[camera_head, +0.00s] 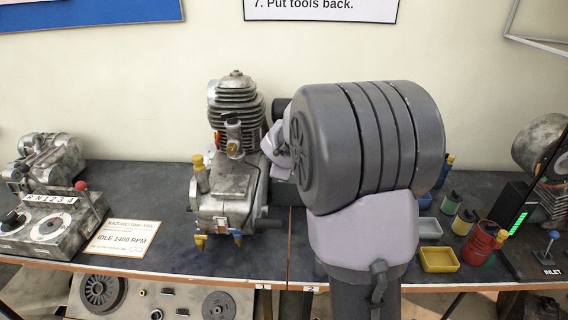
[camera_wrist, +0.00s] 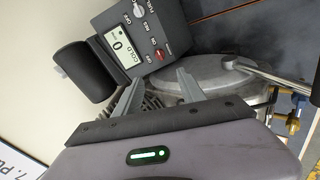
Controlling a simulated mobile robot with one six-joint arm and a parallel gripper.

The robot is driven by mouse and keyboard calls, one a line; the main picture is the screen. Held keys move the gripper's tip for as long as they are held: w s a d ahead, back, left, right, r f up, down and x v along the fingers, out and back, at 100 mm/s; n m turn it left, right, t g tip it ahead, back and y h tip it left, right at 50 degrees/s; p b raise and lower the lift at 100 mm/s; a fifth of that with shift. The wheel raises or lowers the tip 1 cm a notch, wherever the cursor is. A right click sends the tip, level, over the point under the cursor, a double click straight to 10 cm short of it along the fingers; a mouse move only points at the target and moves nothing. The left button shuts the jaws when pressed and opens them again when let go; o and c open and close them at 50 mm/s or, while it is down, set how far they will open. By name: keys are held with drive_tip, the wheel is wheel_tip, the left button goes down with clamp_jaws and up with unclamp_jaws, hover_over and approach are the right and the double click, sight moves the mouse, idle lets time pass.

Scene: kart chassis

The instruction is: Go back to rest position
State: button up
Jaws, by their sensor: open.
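My gripper (camera_wrist: 160,78) shows in the wrist view with its two grey fingers apart and nothing between them. Beyond the fingers are a round grey metal cover (camera_wrist: 205,80) and a dark box (camera_wrist: 140,38) with a small display reading COLD and 0. In the head view my grey arm fills the middle right and hides most of the gripper and what lies behind it. A finned metal engine (camera_head: 235,150) stands upright on the dark bench just left of the arm. I cannot tell from these views whether the fingers touch anything.
A lever control box (camera_head: 50,222) and an IDLE 1400 RPM card (camera_head: 124,238) lie on the bench (camera_head: 150,190) at left. At right are a yellow tray (camera_head: 438,259), a red can (camera_head: 482,244) and a black stand with a green light bar (camera_head: 517,222).

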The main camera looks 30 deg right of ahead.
drive_tip(key=s+a+r+m+y, duration=0.1)
drive_tip(key=s+a+r+m, duration=0.3)
drive_tip(key=s+a, duration=0.35)
drive_tip(key=s+a+r+m+y, duration=0.1)
drive_tip(key=s+a+r+m, duration=0.2)
drive_tip(key=s+a, duration=0.45)
drive_tip(key=s+a+f+m+g+y, duration=0.1)
drive_tip(key=s+a+m+y, duration=0.4)
drive_tip(key=s+a, duration=1)
drive_tip(key=shift+s+f+m+g, duration=0.4)
drive_tip(key=shift+s+f, duration=0.1)
drive_tip(key=shift+s, duration=0.15)
